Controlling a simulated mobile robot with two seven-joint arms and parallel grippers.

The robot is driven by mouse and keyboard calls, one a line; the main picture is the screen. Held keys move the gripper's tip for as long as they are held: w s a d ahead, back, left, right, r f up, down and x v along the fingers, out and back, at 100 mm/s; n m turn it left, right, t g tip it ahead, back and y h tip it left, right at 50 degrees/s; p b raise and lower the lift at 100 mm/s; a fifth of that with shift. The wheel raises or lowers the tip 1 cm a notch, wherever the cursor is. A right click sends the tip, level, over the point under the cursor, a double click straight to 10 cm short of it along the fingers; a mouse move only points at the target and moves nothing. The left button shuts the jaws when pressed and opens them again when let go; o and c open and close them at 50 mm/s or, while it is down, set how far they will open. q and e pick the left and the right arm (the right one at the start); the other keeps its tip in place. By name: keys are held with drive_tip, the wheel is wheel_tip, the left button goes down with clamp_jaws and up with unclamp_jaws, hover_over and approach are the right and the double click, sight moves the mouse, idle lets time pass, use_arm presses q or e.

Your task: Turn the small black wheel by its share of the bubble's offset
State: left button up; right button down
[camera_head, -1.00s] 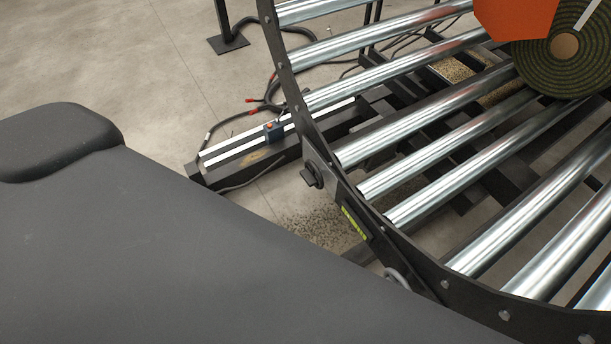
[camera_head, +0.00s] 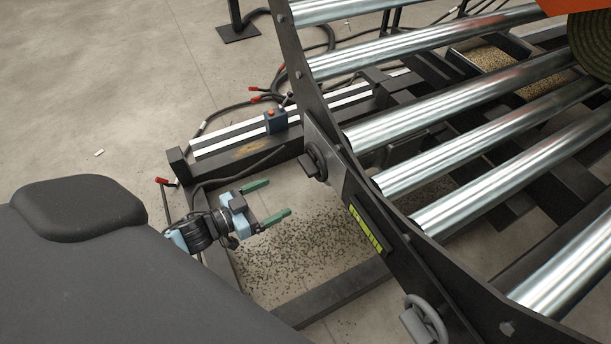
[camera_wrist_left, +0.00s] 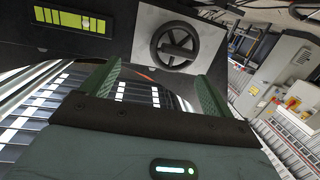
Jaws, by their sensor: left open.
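The small black wheel (camera_head: 316,160) is mounted on a grey plate on the outer side of the curved conveyor frame. In the left wrist view the wheel (camera_wrist_left: 175,47) faces me, spoked and upright, just beyond the fingertips. The yellow-green bubble vial (camera_head: 366,229) sits on the frame below the wheel; it also shows in the left wrist view (camera_wrist_left: 70,19), with a pale bubble right of its middle. My left gripper (camera_head: 272,201) has green fingers, is open and empty, and is apart from the wheel, to its lower left. My right gripper is not in view.
A larger grey handwheel (camera_head: 424,322) is lower on the frame. Steel rollers (camera_head: 440,105) fill the right side. A black beam with white strips and a blue box (camera_head: 275,121) lies behind the gripper. Cables (camera_head: 262,92) lie on the floor. Scattered crumbs (camera_head: 300,240) cover the floor below.

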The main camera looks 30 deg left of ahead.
use_arm(q)
drive_tip(key=m+h+b, duration=0.1)
drive_tip(key=h+b, duration=0.1)
drive_tip(key=b, duration=0.2)
approach(303, 167)
drive_tip(key=w, duration=0.2)
drive_tip(key=shift+d+f, duration=0.15)
drive_tip(key=shift+d, duration=0.2)
drive_tip(key=shift+w+m, duration=0.1)
drive_tip(key=shift+m, duration=0.2)
drive_tip(key=b+x, duration=0.1)
drive_tip(key=x, duration=0.6)
drive_tip(key=shift+w+d+b, duration=0.25)
drive_tip(key=shift+b, duration=0.15)
